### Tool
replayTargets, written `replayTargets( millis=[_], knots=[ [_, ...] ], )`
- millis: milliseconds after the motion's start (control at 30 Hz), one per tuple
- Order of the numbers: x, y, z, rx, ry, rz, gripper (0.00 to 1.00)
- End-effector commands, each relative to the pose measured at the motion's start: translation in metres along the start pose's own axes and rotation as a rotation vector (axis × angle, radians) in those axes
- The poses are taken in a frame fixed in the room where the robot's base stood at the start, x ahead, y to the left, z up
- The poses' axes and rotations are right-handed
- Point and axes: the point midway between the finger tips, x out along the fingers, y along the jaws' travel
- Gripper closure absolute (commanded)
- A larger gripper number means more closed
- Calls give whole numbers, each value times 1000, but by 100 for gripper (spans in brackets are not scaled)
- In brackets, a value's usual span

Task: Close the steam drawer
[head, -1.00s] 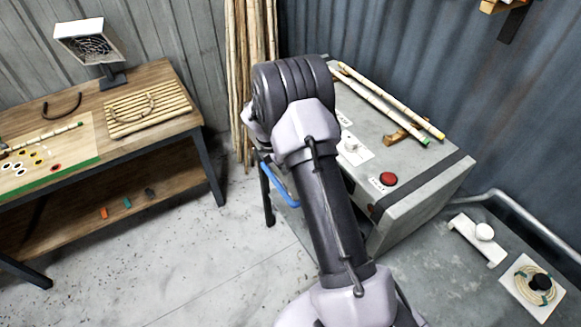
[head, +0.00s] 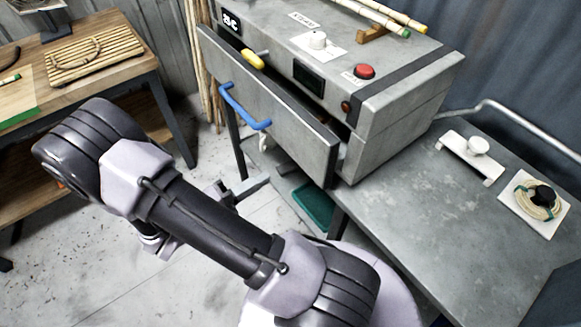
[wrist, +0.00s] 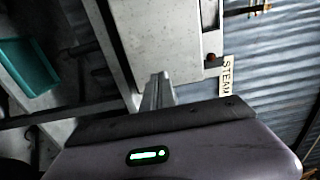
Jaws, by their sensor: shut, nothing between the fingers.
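The steam drawer's grey front panel (head: 298,128) stands out from the grey steam box (head: 395,105) in the head view, with a dark gap behind it. My gripper (head: 262,182) is below and in front of the panel, apart from the blue handle. In the wrist view my gripper's fingers (wrist: 157,90) are together and empty. A STEAM label (wrist: 227,76) shows to their right.
A teal tray (head: 314,205) lies low beneath the drawer. The grey bench (head: 420,210) is at right, and a wooden table (head: 110,75) is at left.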

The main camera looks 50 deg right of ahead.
Motion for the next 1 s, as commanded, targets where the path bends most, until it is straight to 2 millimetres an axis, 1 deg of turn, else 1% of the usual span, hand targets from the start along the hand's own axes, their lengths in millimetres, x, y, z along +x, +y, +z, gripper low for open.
replayTargets(
  millis=[33, 300, 400, 500, 633, 933, 1000],
  knots=[
    [12, 3, -1, 0, 5, 0, 100],
    [70, 4, -1, 2, 6, 3, 100],
    [88, 5, -1, 3, 6, 3, 100],
    [100, 4, -1, 2, 4, 3, 100],
    [107, 2, 0, 2, 3, 3, 100],
    [109, 1, 0, 2, 2, 3, 100],
    [112, 0, 0, 2, 4, 3, 100]
  ],
)
